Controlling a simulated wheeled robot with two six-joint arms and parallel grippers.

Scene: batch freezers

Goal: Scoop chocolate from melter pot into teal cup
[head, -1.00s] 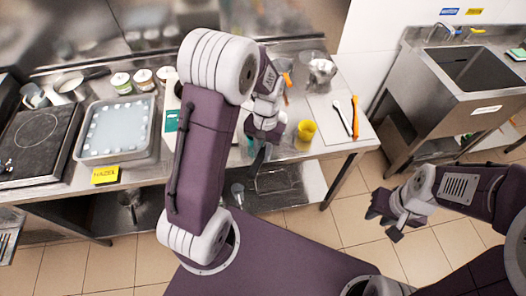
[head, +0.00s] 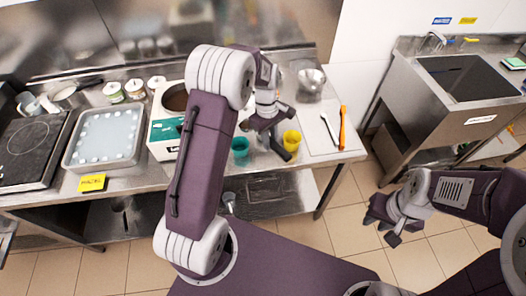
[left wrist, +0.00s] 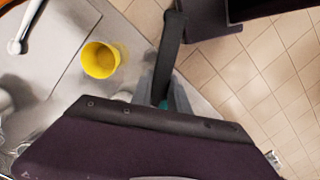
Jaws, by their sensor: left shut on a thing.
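The melter pot (head: 176,100) is a white box with a teal label and a round brown opening, partly hidden behind my left arm in the head view. The teal cup (head: 240,157) stands on the counter to its right, just left of my left gripper; only a sliver shows in the left wrist view (left wrist: 163,106). My left gripper (head: 271,127) is above the counter, between the teal and yellow cups, shut on a dark bar-like handle (left wrist: 171,50). Whatever is at the handle's other end is hidden. My right gripper (head: 384,226) is open and empty over the floor.
A yellow cup (head: 292,138) stands close right of my left gripper. A tray (head: 72,160) and hot plate (head: 15,180) fill the left; a sink (head: 465,80) stands right.

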